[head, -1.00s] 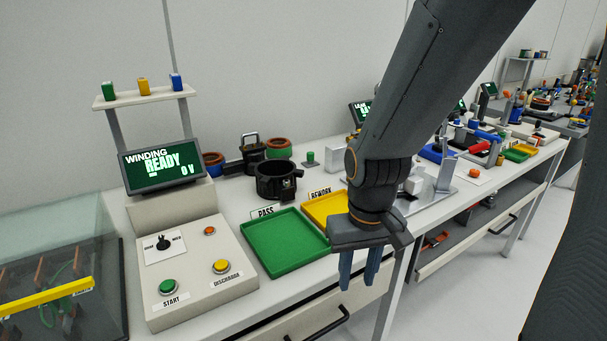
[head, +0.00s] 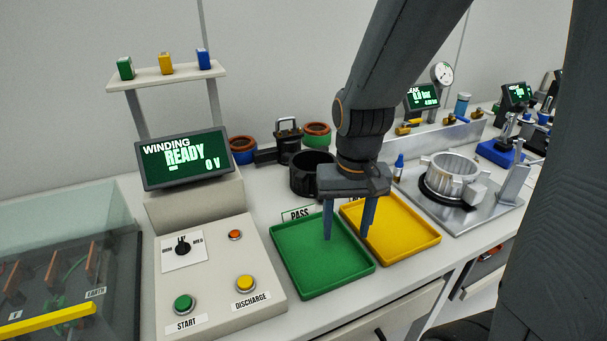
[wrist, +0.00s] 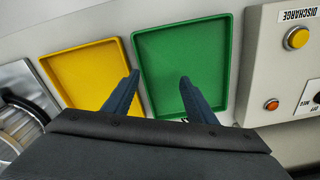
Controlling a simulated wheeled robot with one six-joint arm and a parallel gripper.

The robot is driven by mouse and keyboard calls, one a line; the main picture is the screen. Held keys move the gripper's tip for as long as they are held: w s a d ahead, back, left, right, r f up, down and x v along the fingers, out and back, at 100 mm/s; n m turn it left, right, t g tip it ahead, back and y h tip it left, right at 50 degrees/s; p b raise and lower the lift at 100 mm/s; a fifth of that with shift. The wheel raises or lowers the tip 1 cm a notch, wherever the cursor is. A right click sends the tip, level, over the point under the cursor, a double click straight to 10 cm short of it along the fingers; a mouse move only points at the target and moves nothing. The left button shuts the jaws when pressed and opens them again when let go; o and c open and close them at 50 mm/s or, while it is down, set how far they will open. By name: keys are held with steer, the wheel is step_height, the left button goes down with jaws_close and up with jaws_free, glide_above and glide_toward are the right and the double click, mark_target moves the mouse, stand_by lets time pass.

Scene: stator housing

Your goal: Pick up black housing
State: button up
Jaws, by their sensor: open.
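The black housing (head: 309,172) is a dark round ring standing on the bench behind the green and yellow trays in the head view. My gripper and its wrist partly hide its right side. My gripper (head: 347,222) is open and empty, with its blue-grey fingers pointing down over the trays, in front of the housing. In the wrist view the gripper (wrist: 158,82) is spread over the neighbouring edges of the two trays. The black housing does not show in the wrist view.
The green tray (head: 290,268) is labelled PASS, and the yellow tray (head: 420,246) lies beside it. The winding console (head: 215,278) stands left. A metal housing (head: 452,170) sits on a fixture at right. A black clamp-like tool (head: 287,140) and red-topped rings (head: 317,132) stand behind the black housing.

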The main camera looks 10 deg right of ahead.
mark_target(314, 175)
steer(key=w+d+r+m+p, duration=0.15)
steer(key=w+r+m, duration=0.3)
steer(key=w, duration=0.55)
steer(key=w+d+r+m+p, duration=0.1)
steer(key=w+d+r+m, duration=0.15)
steer(key=w+m, duration=0.55)
steer(key=shift+w+a+f+n+p, duration=0.2)
steer(key=shift+w+f+n+p, duration=0.15)
steer(key=shift+f, duration=0.85)
steer(key=shift+w+a+f+n+p, duration=0.2)
steer(key=shift+f+n+p, duration=0.25)
steer(key=shift+f, duration=0.8)
steer(key=shift+w+a+f+n+p, duration=0.15)
steer(key=shift+w+f+n+p, duration=0.25)
steer(key=shift+f, duration=0.8)
steer(key=shift+s, duration=0.1)
jaws_close()
steer(key=shift+r, duration=0.1)
